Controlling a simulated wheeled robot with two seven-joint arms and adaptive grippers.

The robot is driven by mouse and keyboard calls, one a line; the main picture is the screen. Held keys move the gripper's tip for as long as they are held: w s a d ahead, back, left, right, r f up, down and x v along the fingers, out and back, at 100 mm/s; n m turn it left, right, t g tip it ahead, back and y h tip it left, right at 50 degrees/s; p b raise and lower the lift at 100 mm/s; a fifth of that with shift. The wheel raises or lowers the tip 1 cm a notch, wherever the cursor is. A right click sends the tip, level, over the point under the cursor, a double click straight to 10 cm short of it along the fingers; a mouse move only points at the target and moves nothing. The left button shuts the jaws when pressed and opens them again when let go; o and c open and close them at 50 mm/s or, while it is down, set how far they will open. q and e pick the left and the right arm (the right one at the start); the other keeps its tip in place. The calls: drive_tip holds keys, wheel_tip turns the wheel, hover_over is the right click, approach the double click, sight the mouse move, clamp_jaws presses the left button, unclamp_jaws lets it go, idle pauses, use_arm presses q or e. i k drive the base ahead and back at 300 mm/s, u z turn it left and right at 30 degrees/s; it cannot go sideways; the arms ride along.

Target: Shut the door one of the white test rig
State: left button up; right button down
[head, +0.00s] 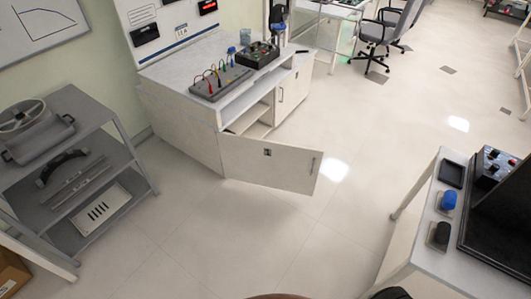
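The white test rig (190,135) stands against the back wall, left of centre. One of its doors (270,168) is swung out wide from the left end of the front. A small handle (313,165) shows near the door's free right edge, and a small dark label (267,152) is near its top. Behind it, the cabinet opening and an inner shelf (250,118) show. A second door (293,92) further right, with its own handle, looks shut. Neither of my grippers shows in the head view.
A test box with coloured leads (220,82) and a black control box (258,54) sit on the rig's top. A grey shelf rack (95,115) stands at left. A white table (425,225) stands at right. The floor (260,235) before the door is clear.

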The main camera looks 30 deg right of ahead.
sight(287, 167)
drive_tip(key=u, duration=0.2)
drive_tip(key=i, duration=1.35)
drive_tip(key=z, duration=0.6)
